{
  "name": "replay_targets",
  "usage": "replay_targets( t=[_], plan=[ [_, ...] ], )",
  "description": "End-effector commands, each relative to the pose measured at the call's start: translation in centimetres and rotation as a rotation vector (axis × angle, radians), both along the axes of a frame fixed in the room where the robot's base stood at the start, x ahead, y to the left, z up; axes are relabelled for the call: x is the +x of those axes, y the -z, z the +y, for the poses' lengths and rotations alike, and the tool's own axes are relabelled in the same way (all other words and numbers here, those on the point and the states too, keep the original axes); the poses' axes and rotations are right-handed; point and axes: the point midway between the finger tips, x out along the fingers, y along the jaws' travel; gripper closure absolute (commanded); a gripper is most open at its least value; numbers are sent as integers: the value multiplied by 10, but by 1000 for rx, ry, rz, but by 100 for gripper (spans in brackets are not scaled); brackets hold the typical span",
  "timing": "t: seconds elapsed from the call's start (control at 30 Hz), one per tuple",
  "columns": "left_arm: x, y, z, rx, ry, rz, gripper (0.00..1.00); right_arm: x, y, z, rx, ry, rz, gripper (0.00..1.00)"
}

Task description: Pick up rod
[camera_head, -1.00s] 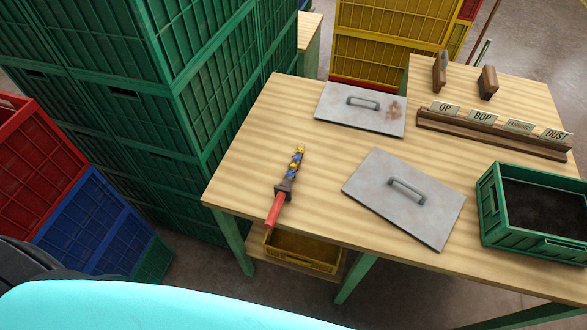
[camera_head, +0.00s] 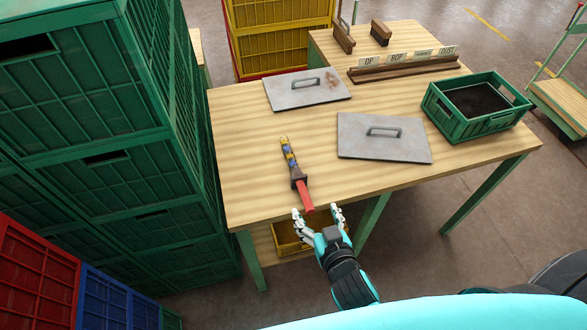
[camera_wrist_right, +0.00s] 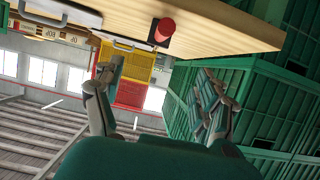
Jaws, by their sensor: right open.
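The rod (camera_head: 292,165) lies on the wooden table near its front edge, its red handle end pointing toward me and its yellow and blue patterned end pointing away. My right gripper (camera_head: 319,213) is open and empty just in front of the table edge, close to the red end and apart from it. In the right wrist view the red end of the rod (camera_wrist_right: 162,31) sticks out at the table edge, above the gap between the open fingers (camera_wrist_right: 163,75). My left gripper is not in view.
The table (camera_head: 250,195) also holds two grey plates with handles (camera_head: 307,91) (camera_head: 384,140), a label rack (camera_head: 400,70) and a green crate (camera_head: 455,120) of dark material. Stacked green crates (camera_head: 90,90) stand left of the table. A yellow tray (camera_head: 290,240) sits below.

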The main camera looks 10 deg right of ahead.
Motion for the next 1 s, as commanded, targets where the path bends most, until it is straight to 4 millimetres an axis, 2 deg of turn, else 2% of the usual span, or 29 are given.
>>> replay_targets(
  t=[0.2,0.4,0.5,0.73,0.9,1.0],
  plan=[
    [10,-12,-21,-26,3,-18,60,46,15,1,-2,-1,-1,27],
    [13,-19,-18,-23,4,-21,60,83,31,3,-1,-2,-1,27],
    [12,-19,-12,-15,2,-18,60,95,38,3,-1,0,0,27],
    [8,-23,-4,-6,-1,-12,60,110,42,3,0,-1,0,27],
    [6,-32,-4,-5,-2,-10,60,135,46,3,-1,-2,0,27],
    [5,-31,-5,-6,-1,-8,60,146,54,4,-1,0,1,27]
  ],
)
